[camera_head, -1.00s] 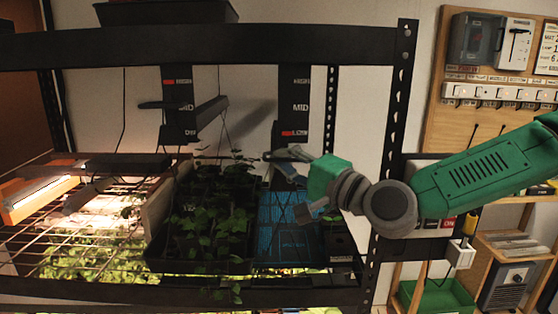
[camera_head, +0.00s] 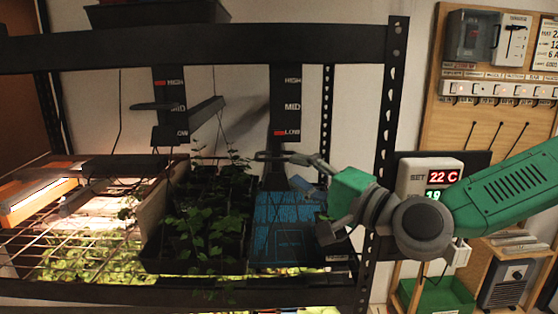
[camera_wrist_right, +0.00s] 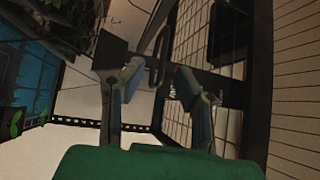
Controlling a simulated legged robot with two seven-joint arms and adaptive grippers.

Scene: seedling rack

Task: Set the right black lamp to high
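The right black lamp's dark level post (camera_head: 285,100) hangs at the back of the rack, marked HIGH, MID and LOW, with its red marker at LOW. A dark looped bar (camera_head: 274,156) shows just below it, partly hidden. My right gripper (camera_head: 308,185) is at the right of this bar, above the blue tray. In the right wrist view its two fingers (camera_wrist_right: 153,82) stand apart, with a dark looped bar (camera_wrist_right: 158,60) visible beyond and between them. I cannot tell whether they touch it. The left post (camera_head: 168,100) has red by HIGH. My left gripper is out of view.
Potted seedlings (camera_head: 200,232) and a blue tray (camera_head: 285,225) fill the shelf below. A rack upright (camera_head: 388,120) stands close to my right arm. A thermostat reading 22 C (camera_head: 415,180) is behind the arm. Another dark lamp bar (camera_head: 205,116) is to the left.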

